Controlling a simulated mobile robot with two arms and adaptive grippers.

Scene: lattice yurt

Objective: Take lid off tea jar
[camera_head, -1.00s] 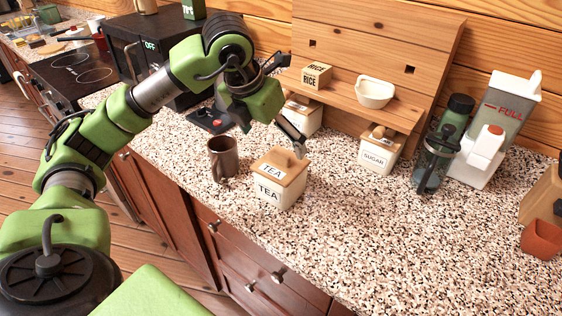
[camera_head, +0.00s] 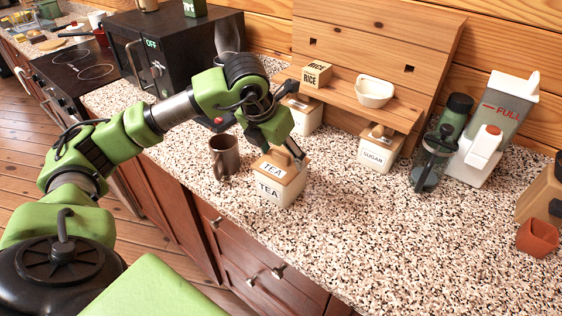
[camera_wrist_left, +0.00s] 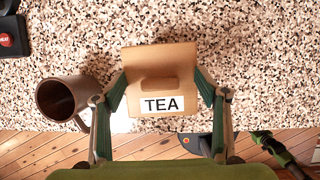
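The tea jar (camera_head: 281,196) is a white square canister with a TEA label, standing on the speckled counter. Its wooden lid (camera_head: 293,174) is on top and also bears a TEA label. My left gripper (camera_head: 276,150) is just above the lid, pointing down. In the left wrist view the lid (camera_wrist_left: 160,62) with its raised handle (camera_wrist_left: 160,85) lies between the two spread fingers. The gripper is open and holds nothing; I cannot tell whether a finger touches the lid. The jar's body is hidden under the lid there. My right gripper is not seen.
A brown mug (camera_head: 224,157) stands close to the left of the jar. Behind are a sugar jar (camera_head: 377,154), another canister (camera_head: 304,114) and a wooden shelf (camera_head: 350,98). A dark press (camera_head: 430,165) stands farther right.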

